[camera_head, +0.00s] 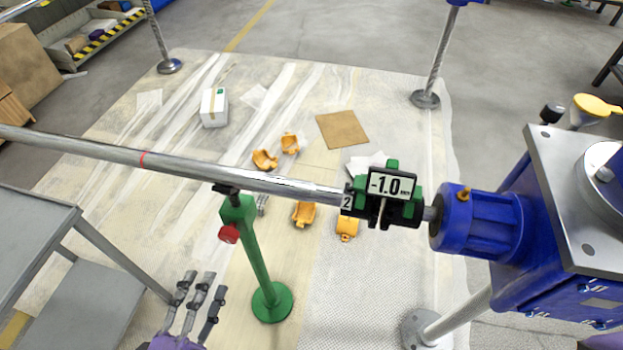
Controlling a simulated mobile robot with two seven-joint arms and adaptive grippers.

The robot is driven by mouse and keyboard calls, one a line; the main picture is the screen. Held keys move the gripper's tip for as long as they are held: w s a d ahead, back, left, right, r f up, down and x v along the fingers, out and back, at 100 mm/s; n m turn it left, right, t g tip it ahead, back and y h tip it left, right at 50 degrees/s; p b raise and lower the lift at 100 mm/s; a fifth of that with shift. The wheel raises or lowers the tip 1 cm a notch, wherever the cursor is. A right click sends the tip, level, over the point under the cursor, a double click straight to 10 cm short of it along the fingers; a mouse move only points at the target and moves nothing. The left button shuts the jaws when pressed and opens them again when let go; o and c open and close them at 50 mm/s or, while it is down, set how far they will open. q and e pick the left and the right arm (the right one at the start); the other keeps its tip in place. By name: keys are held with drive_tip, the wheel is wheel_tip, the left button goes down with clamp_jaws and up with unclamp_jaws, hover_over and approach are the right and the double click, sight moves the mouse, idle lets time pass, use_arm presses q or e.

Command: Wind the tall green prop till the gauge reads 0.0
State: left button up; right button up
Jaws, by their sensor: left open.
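The tall green prop (256,255) stands upright on a round green base, under the long steel shaft (240,178). It has a red knob (228,234) on its left side and a dark head near the shaft's underside; I cannot tell if they touch. The gauge (390,186), in a green and black clamp by the shaft's right end, reads -1.0 mm. A tag with 2 is beside it. My left gripper (203,284) is open and empty at the bottom, left of the prop's base and lower in the picture than the red knob. My right gripper is not in view.
A blue machine (545,220) fills the right side and meets the shaft. A grey cart (60,255) stands at left. Orange parts (304,213), a white box (214,107) and a brown sheet (342,129) lie on the floor covering. Steel posts (428,92) stand farther back.

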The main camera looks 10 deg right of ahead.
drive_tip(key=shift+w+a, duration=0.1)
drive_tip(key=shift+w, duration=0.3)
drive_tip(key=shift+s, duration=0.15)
